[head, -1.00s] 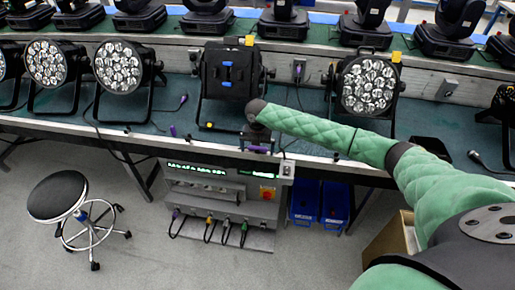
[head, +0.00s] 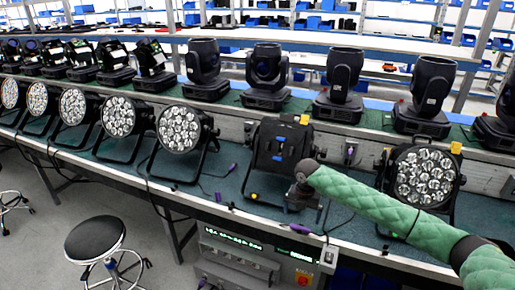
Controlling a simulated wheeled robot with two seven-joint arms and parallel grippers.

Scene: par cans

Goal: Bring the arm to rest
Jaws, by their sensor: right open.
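My right arm, in a green quilted sleeve, comes in from the lower right of the head view. My right gripper (head: 300,204) hangs below the dark wrist, near the bench's front edge, and is open with nothing seen in it. It is small here, and its fingertips are hard to make out. It shows in front of the lower right part of a black par can (head: 276,148) whose back faces me; I cannot tell whether they touch. My left gripper is not in view.
Several lit-face par cans (head: 184,130) stand in a row on the bench at left; another par can (head: 424,176) stands behind my forearm. Moving-head lights (head: 266,78) line the shelf behind. A test box (head: 238,256) sits below the bench edge, and a stool (head: 94,240) stands at lower left.

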